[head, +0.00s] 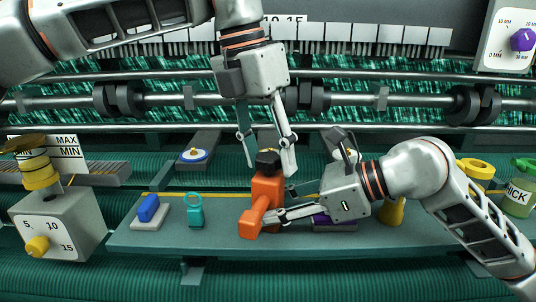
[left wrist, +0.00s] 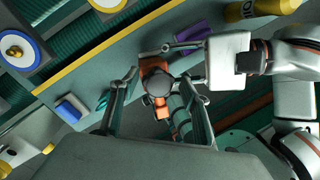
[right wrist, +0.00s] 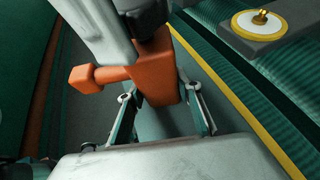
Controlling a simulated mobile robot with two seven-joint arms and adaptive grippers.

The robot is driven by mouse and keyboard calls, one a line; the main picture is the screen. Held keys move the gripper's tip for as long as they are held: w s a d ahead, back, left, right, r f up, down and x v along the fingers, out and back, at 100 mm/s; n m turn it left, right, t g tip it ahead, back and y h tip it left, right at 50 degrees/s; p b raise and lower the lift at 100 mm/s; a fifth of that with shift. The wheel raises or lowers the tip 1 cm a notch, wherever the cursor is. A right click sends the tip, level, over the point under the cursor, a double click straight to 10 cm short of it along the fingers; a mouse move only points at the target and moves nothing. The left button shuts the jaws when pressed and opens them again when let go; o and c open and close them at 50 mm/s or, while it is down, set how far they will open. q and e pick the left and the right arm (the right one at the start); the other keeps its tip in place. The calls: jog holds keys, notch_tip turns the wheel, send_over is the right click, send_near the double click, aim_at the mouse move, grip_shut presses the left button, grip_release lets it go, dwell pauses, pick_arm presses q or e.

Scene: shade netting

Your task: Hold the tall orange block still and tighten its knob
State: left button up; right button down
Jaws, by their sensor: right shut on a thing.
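The tall orange block (head: 268,190) stands on the grey-green bench, with a stubby arm sticking out from its lower front. Its dark knob (head: 267,158) is on top and also shows in the left wrist view (left wrist: 158,84). My left gripper (head: 268,163) points down from above, its fingers spread on either side of the knob, with gaps visible in the left wrist view. My right gripper (head: 279,204) comes from the right and is shut on the block's body. In the right wrist view, the block (right wrist: 156,75) sits between its fingers; the left gripper hides the top.
A blue block (head: 148,208) and a teal ringed piece (head: 195,212) stand left on the bench (head: 150,240). A purple piece (head: 322,219) and a yellow one (head: 391,212) are right, near my right arm. A grey dial box (head: 60,225) is far left. Rollers run behind.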

pick_arm(q)
jog(key=shift+a, duration=0.1)
jog(key=shift+d+v, duration=0.15)
jog(key=shift+v, duration=0.55)
jog(key=shift+d+v, duration=0.15)
jog(key=shift+v, duration=0.5)
jog(key=shift+r, duration=0.1)
jog(key=n, duration=0.4)
jog(key=shift+t, duration=0.4)
jog(key=n+y, duration=0.1)
jog(key=n, duration=0.4)
jog(key=shift+t, duration=0.4)
jog(key=n, duration=0.4)
jog(key=shift+d+n+y, duration=0.1)
jog(key=shift+n+y, duration=0.2)
jog(key=n, duration=0.3)
jog(key=shift+n+t+y, duration=0.3)
jog(key=shift+y, duration=0.1)
